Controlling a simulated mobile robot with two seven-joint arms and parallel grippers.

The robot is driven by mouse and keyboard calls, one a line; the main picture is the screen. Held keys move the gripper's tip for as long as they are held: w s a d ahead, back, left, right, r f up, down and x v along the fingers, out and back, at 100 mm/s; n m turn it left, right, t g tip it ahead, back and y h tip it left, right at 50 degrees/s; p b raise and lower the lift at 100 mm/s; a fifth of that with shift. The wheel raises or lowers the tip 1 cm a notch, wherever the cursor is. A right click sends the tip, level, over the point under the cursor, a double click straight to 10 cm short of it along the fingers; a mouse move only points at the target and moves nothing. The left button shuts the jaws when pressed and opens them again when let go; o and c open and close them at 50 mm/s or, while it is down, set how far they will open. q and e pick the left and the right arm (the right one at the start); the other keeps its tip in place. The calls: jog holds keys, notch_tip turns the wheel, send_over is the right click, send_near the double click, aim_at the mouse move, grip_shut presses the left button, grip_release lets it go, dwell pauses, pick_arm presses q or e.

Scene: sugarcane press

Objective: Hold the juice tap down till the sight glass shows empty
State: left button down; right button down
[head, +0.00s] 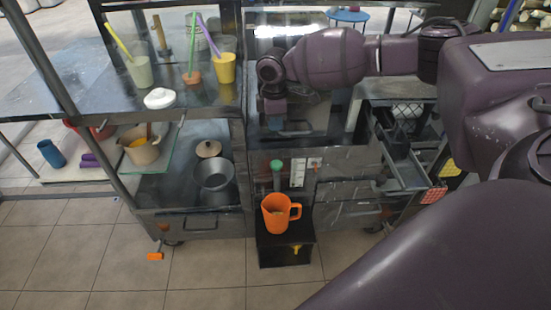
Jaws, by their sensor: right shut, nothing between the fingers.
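My right gripper (275,122) points down at the end of my arm, which reaches in from the right. It is shut and empty. Below it, what looks like the juice tap (277,166) has a green top on a grey upright part, on the front of the cart. A gap shows between the gripper and the green top in the picture. An orange jug (275,214) with its handle to the right stands below the tap. A pale upright panel (298,172) beside the tap may be the sight glass; its level is too small to read. My left gripper is out of view.
The jug stands on a black box (286,252). The left shelf bears cups with coloured sticks, a yellow cup (225,68) and a white lid (160,98). A grey pot (214,174) sits lower. An open drawer (407,170) juts out at right.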

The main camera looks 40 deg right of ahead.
aim_at(276, 164)
jog(key=shift+f, duration=0.1)
notch_tip(276, 164, down, 13)
jog(key=shift+f+b, duration=0.1)
jog(key=shift+b, duration=1.15)
jog(key=shift+f, duration=0.35)
jog(key=shift+f, duration=0.1)
